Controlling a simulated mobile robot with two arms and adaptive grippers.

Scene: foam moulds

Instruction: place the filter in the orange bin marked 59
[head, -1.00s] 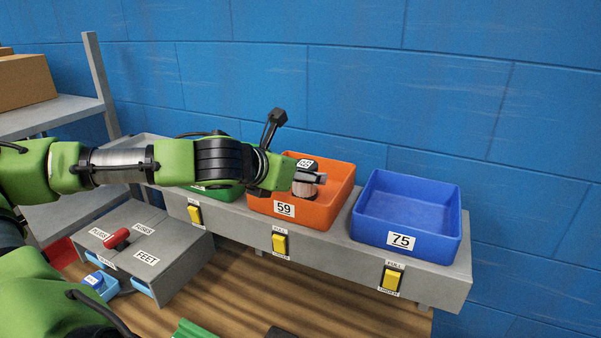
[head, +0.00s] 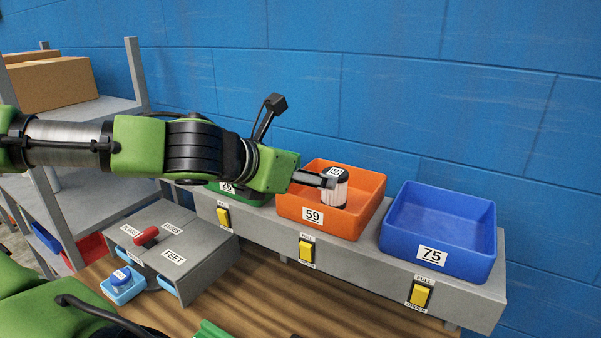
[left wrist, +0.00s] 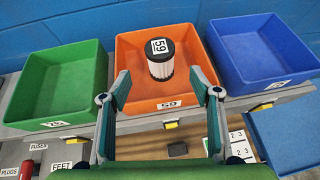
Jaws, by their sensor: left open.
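The filter (head: 337,192) is a pale pleated cylinder with a black top and a 59 label. It stands upright inside the orange bin (head: 313,227), which is marked 59. In the left wrist view the filter (left wrist: 160,66) stands on the floor of the orange bin (left wrist: 142,106), towards the back. My left gripper (head: 318,180) is at the filter's left side in the head view. In the left wrist view my left gripper (left wrist: 160,80) has its fingers wide apart, with the filter beyond the tips and nothing held. My right gripper is not in view.
A green bin (left wrist: 62,88) stands left of the orange one and a blue bin (head: 438,226) marked 75 stands right. They sit on a grey ledge with yellow switches (head: 306,250). A grey drawer box (head: 190,240) is at lower left. A blue wall rises behind.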

